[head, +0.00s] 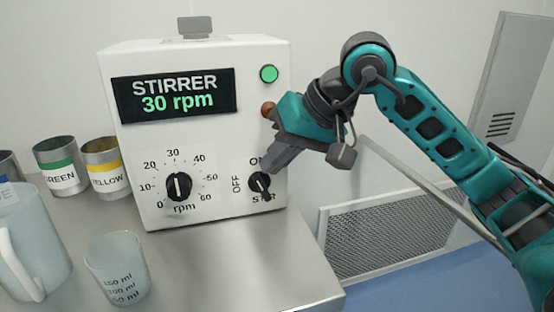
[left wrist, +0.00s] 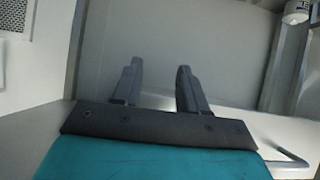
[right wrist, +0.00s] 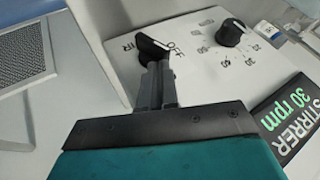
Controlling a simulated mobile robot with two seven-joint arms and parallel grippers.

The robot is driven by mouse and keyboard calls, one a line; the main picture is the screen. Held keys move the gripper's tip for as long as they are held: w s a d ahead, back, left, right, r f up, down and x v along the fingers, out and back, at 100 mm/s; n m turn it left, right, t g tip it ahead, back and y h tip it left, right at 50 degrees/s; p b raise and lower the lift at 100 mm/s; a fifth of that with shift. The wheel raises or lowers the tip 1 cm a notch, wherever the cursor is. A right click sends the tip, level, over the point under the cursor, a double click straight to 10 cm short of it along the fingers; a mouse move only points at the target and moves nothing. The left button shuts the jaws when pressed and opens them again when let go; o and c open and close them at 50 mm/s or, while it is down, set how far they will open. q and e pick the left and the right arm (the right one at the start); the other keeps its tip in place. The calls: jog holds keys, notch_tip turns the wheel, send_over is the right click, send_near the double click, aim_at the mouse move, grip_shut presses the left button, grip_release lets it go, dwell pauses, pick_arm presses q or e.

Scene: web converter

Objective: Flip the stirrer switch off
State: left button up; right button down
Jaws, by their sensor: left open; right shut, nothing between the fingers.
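The white stirrer box (head: 215,130) shows "30 rpm" on its display (head: 173,95), and its round green lamp (head: 268,74) looks lit. In the right wrist view the fingertips are right by the switch (right wrist: 152,48); contact cannot be told. My left gripper (left wrist: 157,68) is open and empty, away from the panel.
The rpm dial (head: 179,187) is left of the switch. A beaker (head: 117,268) and a pitcher (head: 33,245) stand on the steel counter (head: 225,265) at the left, with green (head: 58,165) and yellow (head: 104,165) cans behind. A perforated metal panel (head: 375,238) is at the right.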

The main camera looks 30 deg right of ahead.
dwell(0.3)
jog(key=p+v, duration=0.1)
jog(key=v, duration=1.2)
jog(key=shift+w, duration=0.1)
